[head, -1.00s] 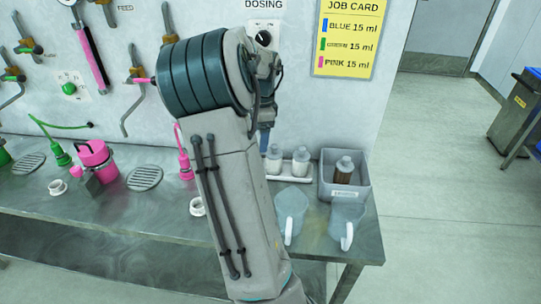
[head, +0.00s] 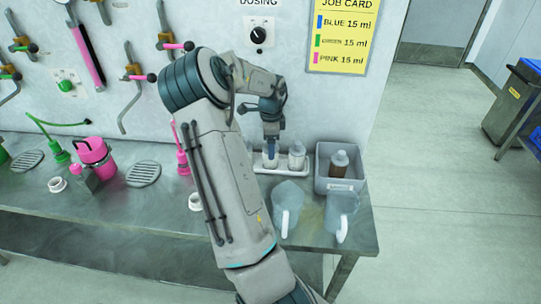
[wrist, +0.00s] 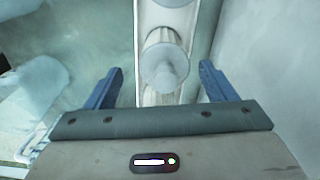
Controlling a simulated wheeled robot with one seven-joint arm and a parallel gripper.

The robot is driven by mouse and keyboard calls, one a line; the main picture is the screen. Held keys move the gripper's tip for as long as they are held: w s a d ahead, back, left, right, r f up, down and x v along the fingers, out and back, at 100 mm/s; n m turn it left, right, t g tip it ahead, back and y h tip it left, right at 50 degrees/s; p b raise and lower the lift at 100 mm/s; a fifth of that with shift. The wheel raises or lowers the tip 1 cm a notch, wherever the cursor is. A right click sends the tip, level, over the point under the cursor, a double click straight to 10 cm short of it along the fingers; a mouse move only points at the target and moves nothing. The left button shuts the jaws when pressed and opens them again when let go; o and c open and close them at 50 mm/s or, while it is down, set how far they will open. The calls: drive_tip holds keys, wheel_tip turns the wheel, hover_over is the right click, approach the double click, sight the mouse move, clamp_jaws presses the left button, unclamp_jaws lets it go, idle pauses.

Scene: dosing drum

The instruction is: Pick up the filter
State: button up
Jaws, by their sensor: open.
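Two pale filters with white caps stand upright in a white tray (head: 262,170) at the back of the bench. My gripper (head: 270,150) is over the left filter (head: 270,162), pointing down, and partly hides it. The right filter (head: 297,157) stands clear beside it. The gripper is open, with a gap on each side of the cap. Another filter is partly visible at the top edge of that view.
A grey bin (head: 341,181) with a brown filter (head: 339,163) stands right of the tray. Two clear jugs (head: 288,205) (head: 340,212) stand in front, near the bench edge. The wall is close behind the tray. Pink fittings (head: 92,155) are at the left.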

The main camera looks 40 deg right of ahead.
drive_tip(key=shift+w+d+f+p, duration=0.15)
drive_tip(key=shift+f+p, duration=0.2)
drive_tip(key=shift+f, duration=0.9)
drive_tip(key=shift+w+f+p, duration=0.1)
drive_tip(key=shift+f+p, duration=0.25)
drive_tip(key=shift+f, duration=0.85)
drive_tip(key=shift+c, duration=0.3)
drive_tip(key=c, duration=1)
drive_tip(key=shift+r, duration=0.5)
wheel_tip(320, 180, up, 3)
drive_tip(key=shift+f+b, duration=0.15)
drive_tip(key=shift+b, duration=0.55)
drive_tip(key=s+a+r, duration=0.1)
drive_tip(key=s+r, duration=0.1)
drive_tip(key=s, duration=0.1)
drive_tip(key=s+a+r+b, duration=0.1)
drive_tip(key=s+a+r, duration=0.1)
drive_tip(key=s+r, duration=0.1)
drive_tip(key=s+a+r+b, duration=0.1)
drive_tip(key=s+r, duration=0.1)
drive_tip(key=s, duration=0.2)
drive_tip(key=shift+s+a+r, duration=0.15)
drive_tip(key=shift+s+a, duration=0.2)
drive_tip(key=shift+s, duration=0.05)
